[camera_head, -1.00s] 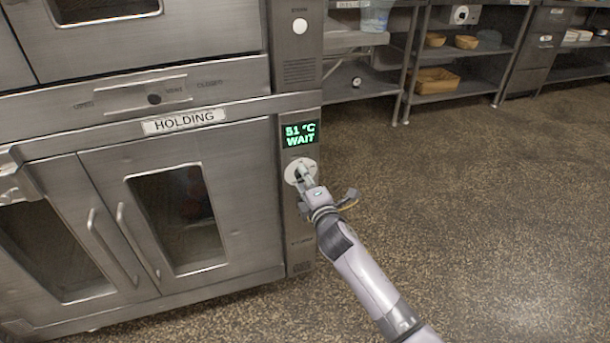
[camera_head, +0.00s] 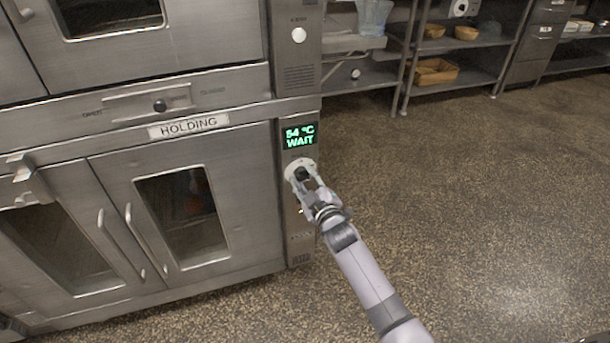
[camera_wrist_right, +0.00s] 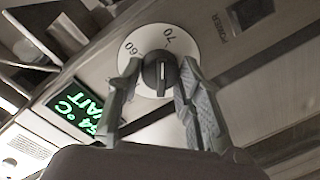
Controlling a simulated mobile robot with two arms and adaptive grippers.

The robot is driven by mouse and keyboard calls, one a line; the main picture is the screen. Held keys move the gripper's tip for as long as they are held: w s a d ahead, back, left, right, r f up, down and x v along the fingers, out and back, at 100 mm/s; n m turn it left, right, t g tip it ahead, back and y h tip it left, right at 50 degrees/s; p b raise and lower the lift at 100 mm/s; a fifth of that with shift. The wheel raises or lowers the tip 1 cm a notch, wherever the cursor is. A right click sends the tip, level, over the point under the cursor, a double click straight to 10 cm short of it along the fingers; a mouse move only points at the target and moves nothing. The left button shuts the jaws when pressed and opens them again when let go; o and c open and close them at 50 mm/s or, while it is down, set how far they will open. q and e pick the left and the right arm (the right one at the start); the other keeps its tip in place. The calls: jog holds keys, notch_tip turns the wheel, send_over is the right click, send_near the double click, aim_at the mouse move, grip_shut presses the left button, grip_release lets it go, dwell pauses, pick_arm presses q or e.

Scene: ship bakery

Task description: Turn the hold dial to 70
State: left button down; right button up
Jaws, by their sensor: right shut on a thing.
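The hold dial is a black knob (camera_wrist_right: 161,72) on a white disc (camera_wrist_right: 181,38); 60 and 70 show on the disc in the wrist view. A pale line marks the knob's face. In the head view the dial (camera_head: 291,166) sits on the panel beside the holding cabinet. My right gripper (camera_head: 303,178) is shut on the knob, one finger on each side, also in the wrist view (camera_wrist_right: 160,80). The green display (camera_head: 299,136) above the dial reads 54 °C WAIT. My left gripper is not in view.
The holding cabinet (camera_head: 100,165) has two closed glass doors with upright handles, left of the dial. A vent slider (camera_head: 160,105) and a round white button (camera_head: 299,35) are above. Shelves (camera_head: 460,80) stand at the back. The floor to the right is clear.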

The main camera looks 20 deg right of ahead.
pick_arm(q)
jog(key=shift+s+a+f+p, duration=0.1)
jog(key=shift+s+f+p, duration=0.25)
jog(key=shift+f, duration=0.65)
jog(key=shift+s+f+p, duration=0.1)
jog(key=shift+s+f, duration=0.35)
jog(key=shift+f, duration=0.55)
pick_arm(e)
jog(key=shift+m, duration=1.4)
jog(key=o, duration=1.2)
jog(key=s, duration=0.8)
jog(key=s+d, duration=0.1)
jog(key=s, duration=0.3)
jog(key=shift+r, duration=0.25)
